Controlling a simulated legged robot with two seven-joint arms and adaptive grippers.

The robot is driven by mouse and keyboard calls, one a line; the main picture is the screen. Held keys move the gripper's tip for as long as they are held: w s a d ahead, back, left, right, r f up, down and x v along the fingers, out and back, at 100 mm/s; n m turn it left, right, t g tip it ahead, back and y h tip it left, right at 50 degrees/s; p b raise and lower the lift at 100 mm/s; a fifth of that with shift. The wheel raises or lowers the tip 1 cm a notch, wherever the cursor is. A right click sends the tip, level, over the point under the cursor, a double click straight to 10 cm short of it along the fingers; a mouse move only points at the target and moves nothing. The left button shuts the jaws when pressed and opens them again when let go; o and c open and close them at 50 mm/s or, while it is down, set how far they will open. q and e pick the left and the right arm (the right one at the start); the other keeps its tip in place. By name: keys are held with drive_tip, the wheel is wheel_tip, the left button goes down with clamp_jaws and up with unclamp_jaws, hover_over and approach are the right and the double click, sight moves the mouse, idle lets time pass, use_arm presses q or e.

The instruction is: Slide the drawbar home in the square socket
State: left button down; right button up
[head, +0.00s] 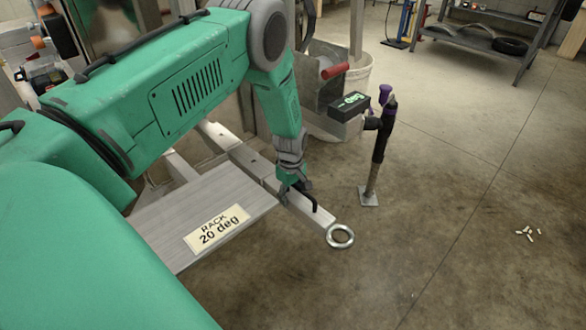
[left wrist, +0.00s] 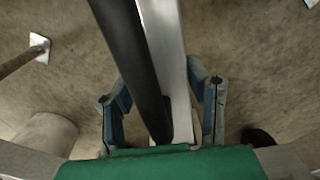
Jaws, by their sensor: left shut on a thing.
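The drawbar (head: 312,211) is a square aluminium bar with a steel ring (head: 340,236) at its near end. It points down and right in the head view. A black handle lies along it, clear in the left wrist view (left wrist: 132,60) beside the silver bar (left wrist: 166,55). My left gripper (head: 292,190) is on the bar behind the ring; in the left wrist view its fingers (left wrist: 162,105) stand on either side of the bar and handle. The bar lines up with a square tube (head: 247,160) behind it, seemingly the socket. The mouth and insertion depth are unclear. My right gripper is not in view.
A grey plate labelled "RACK 20 deg" (head: 205,210) lies left of the bar. A small display reading "deg" (head: 350,105) and a black-and-purple post on a foot plate (head: 369,196) stand behind right. A bucket (head: 357,75) is farther back. Floor on the right is mostly clear.

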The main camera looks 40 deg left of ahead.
sight(278, 183)
use_arm(q)
drive_tip(key=shift+w+a+r+b, duration=0.1)
drive_tip(key=shift+a+b, duration=0.15)
drive_tip(key=shift+a, duration=0.75)
drive_tip(key=shift+w+a+f+b, duration=0.1)
drive_tip(key=shift+a+b, duration=0.15)
drive_tip(key=shift+a, duration=0.7)
drive_tip(key=shift+w+a+r+b, duration=0.1)
drive_tip(key=shift+a+b, duration=0.15)
drive_tip(key=shift+a, duration=0.75)
drive_tip(key=c, duration=0.8)
unclamp_jaws()
drive_tip(key=shift+o, duration=0.2)
drive_tip(key=shift+s, duration=0.15)
wheel_tip(278, 183, up, 12)
